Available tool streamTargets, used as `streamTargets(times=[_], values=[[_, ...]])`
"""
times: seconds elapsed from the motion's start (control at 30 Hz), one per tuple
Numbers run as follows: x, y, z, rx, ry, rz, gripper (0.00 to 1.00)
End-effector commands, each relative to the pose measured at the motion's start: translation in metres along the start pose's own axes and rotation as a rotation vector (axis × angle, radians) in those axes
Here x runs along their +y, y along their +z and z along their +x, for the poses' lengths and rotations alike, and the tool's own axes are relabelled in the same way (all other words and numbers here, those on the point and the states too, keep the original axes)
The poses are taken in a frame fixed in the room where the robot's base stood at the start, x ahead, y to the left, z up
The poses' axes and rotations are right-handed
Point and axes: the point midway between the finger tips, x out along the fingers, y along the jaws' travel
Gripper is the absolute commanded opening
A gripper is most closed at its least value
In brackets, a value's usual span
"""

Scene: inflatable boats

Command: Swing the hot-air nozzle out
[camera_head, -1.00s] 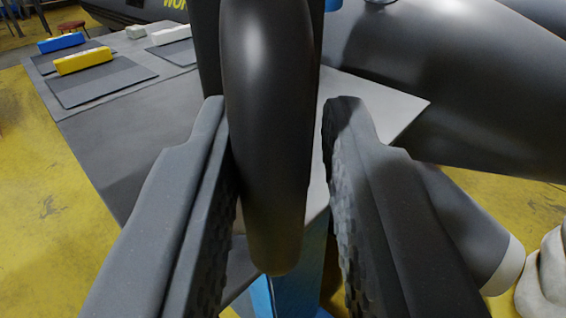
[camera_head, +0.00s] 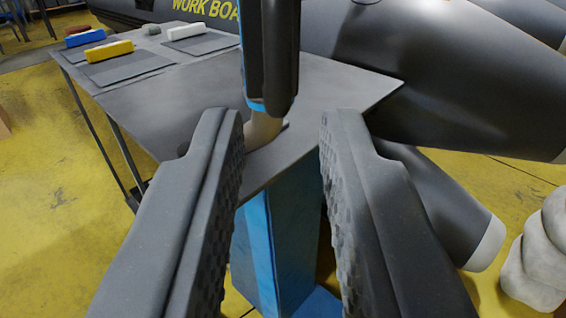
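The hot-air tool (camera_head: 269,50), a black body with blue trim, stands upright over the grey table near its corner. A tan, bent piece (camera_head: 262,130), which looks like its nozzle, comes out below it and curves down to the left, close to the table top. My gripper (camera_head: 282,115) is open and empty in the foreground. The tool is beyond and above the fingertips, apart from them. The tool's upper end is cut off by the picture edge.
The grey table (camera_head: 335,90) carries dark pads with a yellow block (camera_head: 110,50), a blue block (camera_head: 84,38) and a white block (camera_head: 186,31). A blue post (camera_head: 285,240) stands below the table corner. Large dark boat tubes (camera_head: 450,80) lie right. Yellow floor is clear at left.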

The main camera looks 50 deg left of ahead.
Motion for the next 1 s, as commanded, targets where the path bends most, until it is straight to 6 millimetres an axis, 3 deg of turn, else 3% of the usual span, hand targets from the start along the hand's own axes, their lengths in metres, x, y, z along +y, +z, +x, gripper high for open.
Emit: streamTargets(times=[0.23, 0.77, 0.87, 1.0], values=[[0.001, 0.001, -0.019, -0.004, 0.001, 0.000, 0.22], [0.003, 0.000, -0.020, -0.005, 0.007, -0.006, 0.22], [0.015, -0.009, -0.018, -0.017, 0.039, -0.046, 0.22], [0.056, -0.043, -0.015, -0.065, 0.166, -0.163, 0.22]])
